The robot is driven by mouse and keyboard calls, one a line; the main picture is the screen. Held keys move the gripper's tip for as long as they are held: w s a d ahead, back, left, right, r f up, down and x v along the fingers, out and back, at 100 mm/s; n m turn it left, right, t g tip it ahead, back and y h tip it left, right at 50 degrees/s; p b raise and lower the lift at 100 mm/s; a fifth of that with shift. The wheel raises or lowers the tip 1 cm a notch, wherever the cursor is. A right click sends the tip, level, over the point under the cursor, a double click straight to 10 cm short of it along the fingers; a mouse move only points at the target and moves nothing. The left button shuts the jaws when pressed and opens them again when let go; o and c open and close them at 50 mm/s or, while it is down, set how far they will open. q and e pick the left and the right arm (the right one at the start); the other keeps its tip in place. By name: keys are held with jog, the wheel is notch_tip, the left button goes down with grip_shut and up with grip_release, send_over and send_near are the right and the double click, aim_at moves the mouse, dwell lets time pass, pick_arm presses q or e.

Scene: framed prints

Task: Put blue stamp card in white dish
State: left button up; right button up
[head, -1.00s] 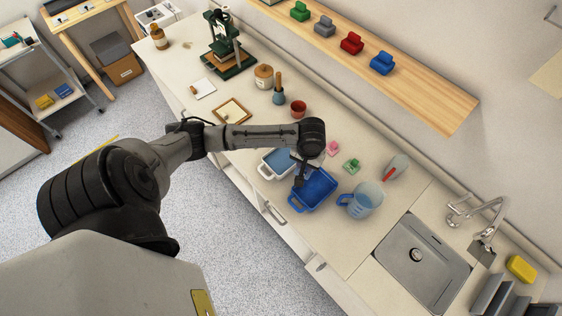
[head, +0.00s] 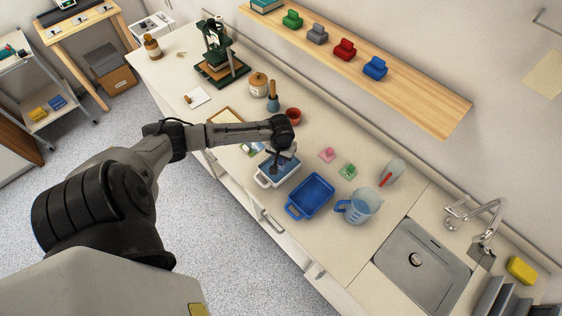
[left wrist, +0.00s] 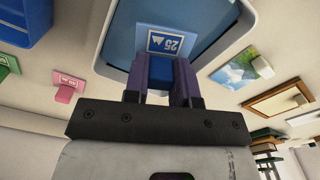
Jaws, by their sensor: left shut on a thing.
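In the left wrist view my left gripper (left wrist: 161,85) is shut on the grip of the blue stamp card (left wrist: 168,42), a small plate with a white "25" and mountain mark. The card shows against the blue inside of the white dish (left wrist: 105,48). In the head view the left gripper (head: 274,167) is over the white dish (head: 266,182), which has a pale rim and handles. The card is too small to make out clearly there, and its height over the dish is hard to tell. My right gripper is not in view.
A blue tray (head: 311,194) stands right beside the dish, then a measuring jug (head: 364,207) and a sink (head: 425,262). Pink (head: 327,155) and green (head: 348,171) stamp pieces lie behind. A wood-framed print (head: 226,116) and a small landscape picture (left wrist: 240,68) lie on the other side.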

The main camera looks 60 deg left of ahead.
pick_arm(q)
jog(key=shift+f, duration=1.75)
jog(key=o, duration=0.9)
jog(key=shift+f, duration=0.15)
